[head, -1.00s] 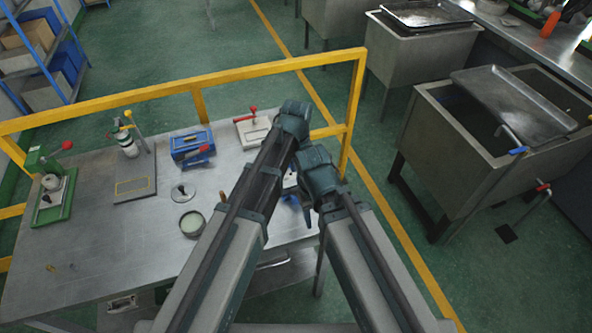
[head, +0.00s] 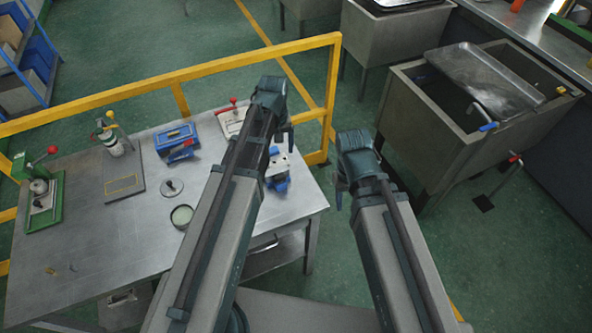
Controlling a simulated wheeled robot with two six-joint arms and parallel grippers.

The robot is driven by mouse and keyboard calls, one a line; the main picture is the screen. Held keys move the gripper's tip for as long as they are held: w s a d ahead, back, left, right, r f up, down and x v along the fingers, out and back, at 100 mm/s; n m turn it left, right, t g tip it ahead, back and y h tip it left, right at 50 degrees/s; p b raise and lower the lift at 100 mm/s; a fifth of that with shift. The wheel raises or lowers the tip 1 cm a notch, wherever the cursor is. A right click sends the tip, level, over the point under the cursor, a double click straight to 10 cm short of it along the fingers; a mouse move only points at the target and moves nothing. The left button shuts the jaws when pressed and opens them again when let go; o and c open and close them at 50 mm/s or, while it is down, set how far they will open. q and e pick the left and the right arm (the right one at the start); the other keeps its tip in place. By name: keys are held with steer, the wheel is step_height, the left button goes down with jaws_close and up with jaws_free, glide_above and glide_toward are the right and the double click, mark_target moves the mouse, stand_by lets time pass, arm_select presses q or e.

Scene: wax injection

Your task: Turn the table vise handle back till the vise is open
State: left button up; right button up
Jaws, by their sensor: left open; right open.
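The table vise (head: 279,169), a small blue body with a pale grey block on top, stands near the right edge of the metal table (head: 120,235). My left arm covers part of its left side. I cannot make out its handle or its jaw gap. My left gripper (head: 290,140) is open, pointing down just above and behind the vise in the picture; I cannot tell whether it touches anything. My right gripper (head: 339,202) is open and empty, out past the table's right edge, to the right of the vise and apart from it.
A yellow rail (head: 215,66) runs behind the table. A red-levered clamp (head: 229,121), a blue box (head: 176,139), a round tin (head: 182,216), a dark plate (head: 123,184) and a green press (head: 43,203) stand on it. Metal sinks (head: 425,150) stand at the right.

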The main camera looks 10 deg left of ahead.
mark_target(280, 176)
arm_select(q)
steer(key=shift+n, duration=0.3)
step_height(280, 176, down, 14)
steer(key=b, duration=1.4)
steer(key=shift+r, duration=0.15)
